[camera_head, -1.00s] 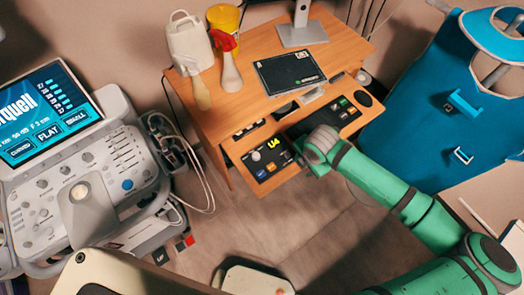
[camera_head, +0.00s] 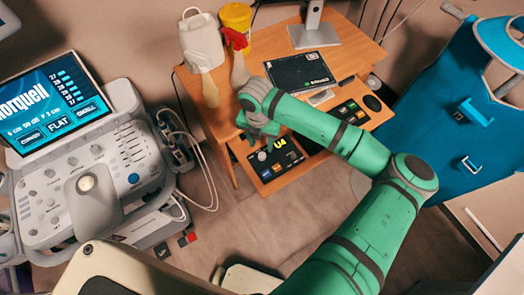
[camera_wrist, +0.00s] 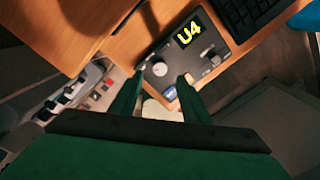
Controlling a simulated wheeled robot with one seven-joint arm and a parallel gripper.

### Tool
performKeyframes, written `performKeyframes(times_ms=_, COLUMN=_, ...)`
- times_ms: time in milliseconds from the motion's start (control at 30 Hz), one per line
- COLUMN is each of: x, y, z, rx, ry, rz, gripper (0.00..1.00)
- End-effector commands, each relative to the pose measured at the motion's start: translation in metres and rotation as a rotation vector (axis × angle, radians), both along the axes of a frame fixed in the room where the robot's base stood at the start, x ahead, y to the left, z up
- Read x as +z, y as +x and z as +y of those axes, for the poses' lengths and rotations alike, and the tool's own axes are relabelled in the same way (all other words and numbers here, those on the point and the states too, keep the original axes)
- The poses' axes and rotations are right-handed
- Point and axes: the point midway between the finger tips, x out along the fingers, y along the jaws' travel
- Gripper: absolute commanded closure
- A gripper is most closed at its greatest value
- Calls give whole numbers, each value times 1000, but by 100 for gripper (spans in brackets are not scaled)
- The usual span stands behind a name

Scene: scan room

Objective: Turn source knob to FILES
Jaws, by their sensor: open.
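A black control panel (camera_head: 284,165) with a yellow "U4" display is set in the desk's front shelf. A pale round knob (camera_head: 262,156) sits at the panel's left. In the wrist view the knob (camera_wrist: 160,68) shows between the fingertips of my gripper (camera_wrist: 162,74), with a gap on each side. My gripper is open and empty. In the head view my gripper (camera_head: 258,129) is above and behind the panel's left part. The knob's markings are too small to read, and I cannot tell its setting.
Behind my wrist on the wooden desk (camera_head: 215,118) are a red-topped spray bottle (camera_head: 240,70), another bottle (camera_head: 209,90), a white jug (camera_head: 202,42) and a yellow tub (camera_head: 236,17). A black tablet-like slab (camera_head: 300,70) lies to the right. An ultrasound console (camera_head: 95,165) stands left.

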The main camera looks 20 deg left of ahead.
Motion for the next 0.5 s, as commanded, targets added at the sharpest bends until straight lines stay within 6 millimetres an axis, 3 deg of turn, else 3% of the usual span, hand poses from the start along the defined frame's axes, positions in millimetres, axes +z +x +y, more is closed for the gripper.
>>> performKeyframes(times_ms=233, x=-43, y=-1, z=-2, rx=-1, ry=-1, rz=2, gripper=57)
performKeyframes(times_ms=500, x=-67, y=1, z=-5, rx=-4, ry=-1, rz=0, gripper=57)
